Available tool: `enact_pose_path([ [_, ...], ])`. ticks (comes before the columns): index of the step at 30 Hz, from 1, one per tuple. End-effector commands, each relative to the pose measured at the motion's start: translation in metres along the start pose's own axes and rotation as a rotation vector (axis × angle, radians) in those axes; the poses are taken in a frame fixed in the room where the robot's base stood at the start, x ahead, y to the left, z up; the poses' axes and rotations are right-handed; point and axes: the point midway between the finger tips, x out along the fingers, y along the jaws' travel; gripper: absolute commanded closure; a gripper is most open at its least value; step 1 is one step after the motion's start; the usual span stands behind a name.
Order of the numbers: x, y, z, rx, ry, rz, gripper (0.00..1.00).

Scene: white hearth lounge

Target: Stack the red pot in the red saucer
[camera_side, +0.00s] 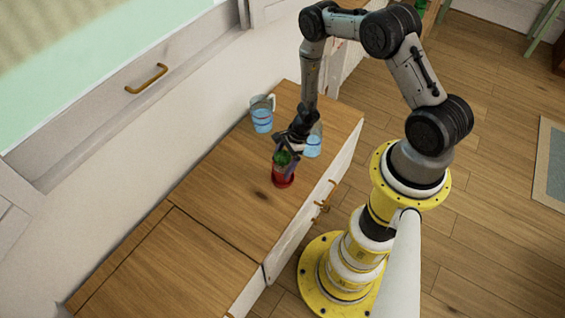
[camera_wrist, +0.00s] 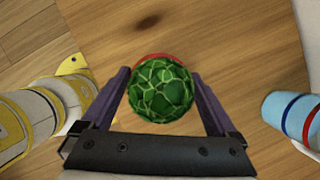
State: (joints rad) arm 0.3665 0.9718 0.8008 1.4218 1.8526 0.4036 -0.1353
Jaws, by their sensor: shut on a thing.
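The red pot (camera_side: 284,177) holds a round green cactus (camera_side: 282,158) and is upright at the wooden counter, near its front edge. My gripper (camera_side: 286,161) reaches down from above and is shut on the pot. In the wrist view the cactus (camera_wrist: 161,90) sits between the two purple fingers of my gripper (camera_wrist: 158,76) and hides most of the pot, leaving only a thin red rim (camera_wrist: 152,56). I cannot make out the red saucer as a separate thing in either view. Whether the pot's base touches anything is hard to tell.
A clear measuring jug with blue liquid (camera_side: 262,115) stands near the wall. A second blue-filled vessel (camera_side: 314,142) is close behind my gripper; a blue-filled vessel (camera_wrist: 292,115) shows at the wrist view's right. The counter (camera_side: 225,205) is clear at the front left.

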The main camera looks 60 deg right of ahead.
Motion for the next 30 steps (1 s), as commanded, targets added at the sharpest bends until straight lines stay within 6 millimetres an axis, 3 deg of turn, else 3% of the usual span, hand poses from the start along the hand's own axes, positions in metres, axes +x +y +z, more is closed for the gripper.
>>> enact_pose_path([
  [5,0.004,0.0,-0.002,0.0,-0.001,0.0,0.96],
  [6,0.005,0.001,-0.002,0.001,0.0,0.001,0.04],
  [7,0.005,0.001,-0.002,0.001,0.0,0.001,0.0],
  [19,-0.004,-0.001,0.002,0.0,0.0,-0.001,0.0],
  [30,-0.077,-0.001,0.001,0.002,0.0,-0.003,0.0],
])
